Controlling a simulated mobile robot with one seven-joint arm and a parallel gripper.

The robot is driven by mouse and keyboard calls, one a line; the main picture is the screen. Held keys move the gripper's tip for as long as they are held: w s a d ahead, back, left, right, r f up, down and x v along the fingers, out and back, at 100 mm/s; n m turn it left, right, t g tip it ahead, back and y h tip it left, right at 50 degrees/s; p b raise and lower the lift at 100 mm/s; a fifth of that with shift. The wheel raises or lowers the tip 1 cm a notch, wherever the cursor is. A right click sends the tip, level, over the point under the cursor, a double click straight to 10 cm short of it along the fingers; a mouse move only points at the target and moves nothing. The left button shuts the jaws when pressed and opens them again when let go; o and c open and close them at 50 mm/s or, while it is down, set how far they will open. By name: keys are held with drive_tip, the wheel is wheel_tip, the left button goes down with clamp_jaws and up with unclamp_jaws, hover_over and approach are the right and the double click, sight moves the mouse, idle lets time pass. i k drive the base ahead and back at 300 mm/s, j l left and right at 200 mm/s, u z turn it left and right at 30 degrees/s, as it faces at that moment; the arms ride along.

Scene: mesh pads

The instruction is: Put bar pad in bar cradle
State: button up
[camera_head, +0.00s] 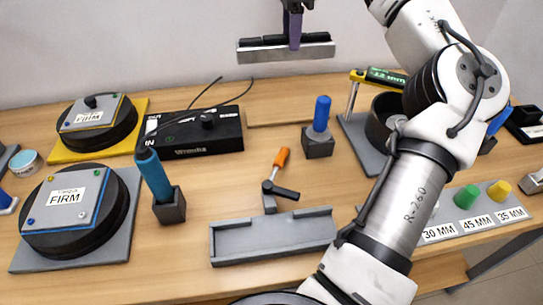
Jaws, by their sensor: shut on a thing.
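The bar pad (268,53) is a long silver-grey bar with dark blocks along its top. It is held up in the air at the top of the view, roughly level. My gripper (295,38), with purple fingers, is shut on its middle from above. The bar cradle (270,254) is a long grey tray with raised walls near the table's front edge. Its visible channel looks empty, and my arm comes close to its right end. The bar pad is well above and behind the cradle, apart from it.
An orange-tipped clamp lever (281,158) stands behind the cradle. Blue-handled blocks stand left (155,175) and behind (321,115). Round FIRM pads (70,238) sit at left, and a black box (205,132) lies behind. My arm covers much of the right side.

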sight(274, 236)
drive_tip(key=k+j+z, duration=0.1)
drive_tip(key=k, duration=0.35)
drive_tip(key=k+j+z, duration=0.1)
drive_tip(key=k, duration=0.35)
